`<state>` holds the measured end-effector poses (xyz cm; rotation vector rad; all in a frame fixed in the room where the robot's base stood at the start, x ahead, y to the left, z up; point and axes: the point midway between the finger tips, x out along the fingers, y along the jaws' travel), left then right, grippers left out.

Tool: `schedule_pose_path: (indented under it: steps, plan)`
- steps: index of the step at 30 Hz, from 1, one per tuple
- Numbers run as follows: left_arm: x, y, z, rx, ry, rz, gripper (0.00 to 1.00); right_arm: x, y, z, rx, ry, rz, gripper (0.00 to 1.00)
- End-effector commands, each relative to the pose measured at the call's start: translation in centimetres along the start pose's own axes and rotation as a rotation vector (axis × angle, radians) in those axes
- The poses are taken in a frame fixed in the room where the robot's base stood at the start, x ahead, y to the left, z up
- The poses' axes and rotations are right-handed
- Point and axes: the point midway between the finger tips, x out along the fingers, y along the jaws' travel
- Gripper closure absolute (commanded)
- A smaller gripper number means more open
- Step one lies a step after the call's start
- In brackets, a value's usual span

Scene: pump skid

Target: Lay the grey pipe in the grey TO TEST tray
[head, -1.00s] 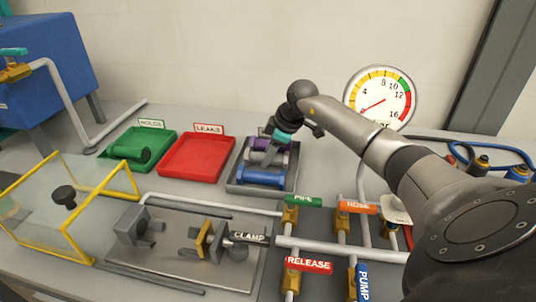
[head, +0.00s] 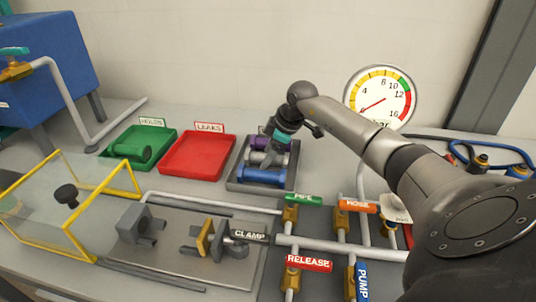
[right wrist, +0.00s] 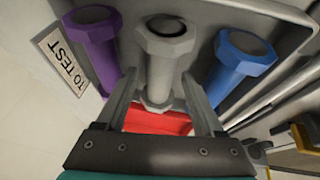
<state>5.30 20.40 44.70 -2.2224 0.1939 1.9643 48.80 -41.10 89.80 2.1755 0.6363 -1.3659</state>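The grey pipe (right wrist: 164,58) lies in the grey TO TEST tray (right wrist: 285,12), between a purple pipe (right wrist: 97,50) and a blue pipe (right wrist: 240,62). In the head view the grey tray (head: 262,189) stands right of the red tray, and the grey pipe (head: 258,157) is partly hidden by my gripper. My right gripper (right wrist: 160,82) has its fingers spread on either side of the grey pipe, with narrow gaps showing, so it looks open. In the head view my right gripper (head: 272,158) reaches down over the tray. The TO TEST label (right wrist: 64,62) shows in the wrist view. My left gripper is out of view.
A red LEAKS tray (head: 197,157) is empty. A green tray (head: 165,147) holds a green pipe (head: 128,152). A clamp fixture (head: 205,240) and a yellow-framed guard (head: 137,180) stand in front. Pipework with labelled valves (head: 290,215) lies at the front right. A gauge (head: 380,98) stands behind.

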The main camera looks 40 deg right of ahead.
Motion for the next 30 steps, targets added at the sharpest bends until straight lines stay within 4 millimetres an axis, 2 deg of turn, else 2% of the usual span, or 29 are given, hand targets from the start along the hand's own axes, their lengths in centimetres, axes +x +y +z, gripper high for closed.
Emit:
schedule_pose_path:
  steps: [11, 21, 25, 30]
  plan:
    - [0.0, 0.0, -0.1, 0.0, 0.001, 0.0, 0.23, 0.1, -0.1, 0.1, 0.0, -0.004, -0.003, 0.25]
    - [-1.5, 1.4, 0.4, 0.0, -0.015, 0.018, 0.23, -5.6, 0.0, 0.1, -0.002, -0.003, 0.001, 0.25]
    - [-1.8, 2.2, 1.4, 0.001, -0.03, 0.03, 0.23, -7.0, 0.0, 0.1, 0.0, -0.003, 0.0, 0.25]
    - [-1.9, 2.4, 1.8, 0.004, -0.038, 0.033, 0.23, -7.5, 0.0, 0.0, 0.001, -0.001, -0.001, 0.25]
